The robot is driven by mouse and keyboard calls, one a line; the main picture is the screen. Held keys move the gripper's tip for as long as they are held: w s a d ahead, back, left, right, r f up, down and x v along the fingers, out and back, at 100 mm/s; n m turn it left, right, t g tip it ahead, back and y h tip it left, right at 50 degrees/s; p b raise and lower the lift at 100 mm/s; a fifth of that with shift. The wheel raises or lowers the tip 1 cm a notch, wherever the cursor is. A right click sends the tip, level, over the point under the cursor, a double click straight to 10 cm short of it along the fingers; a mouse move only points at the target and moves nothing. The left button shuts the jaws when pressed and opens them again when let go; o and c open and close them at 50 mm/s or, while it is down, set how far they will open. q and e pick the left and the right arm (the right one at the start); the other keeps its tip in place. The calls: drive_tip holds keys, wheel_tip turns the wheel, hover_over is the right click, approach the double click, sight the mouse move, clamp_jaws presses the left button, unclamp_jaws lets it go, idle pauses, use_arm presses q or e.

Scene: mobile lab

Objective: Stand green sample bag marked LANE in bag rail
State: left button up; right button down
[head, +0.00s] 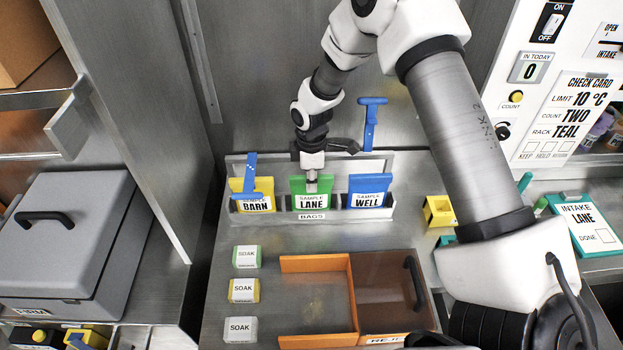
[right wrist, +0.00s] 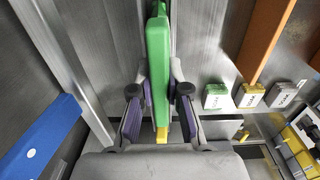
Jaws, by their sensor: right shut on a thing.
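The green sample bag marked LANE (head: 311,202) stands upright at the middle of the bag rail (head: 350,215), behind its BAGS label. My right gripper (head: 312,180) comes from above and is shut on the bag's top edge. In the right wrist view the green bag (right wrist: 158,60) is pinched between both fingers (right wrist: 160,105). The rail's front lip hides the bag's foot, so I cannot tell whether it rests on the rail floor. My left gripper is not in view.
A yellow BARN bag (head: 257,203) stands left of the green bag and a blue WELL bag (head: 369,200) right of it. Blue clips (head: 371,125) rise near the rail. SOAK blocks (head: 243,290) and an orange-edged tray (head: 317,263) lie in front.

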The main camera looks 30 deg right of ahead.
drive_tip(key=shift+f, duration=0.2)
drive_tip(key=c, duration=1.2)
unclamp_jaws()
drive_tip(key=shift+w, duration=0.15)
drive_tip(key=shift+o, duration=0.2)
drive_tip(key=shift+r, duration=0.15)
wheel_tip(320, 180, up, 11)
drive_tip(key=b, duration=0.2)
drive_tip(key=shift+r+b, duration=0.2)
drive_tip(key=shift+b, duration=0.1)
drive_tip(key=shift+r, duration=0.35)
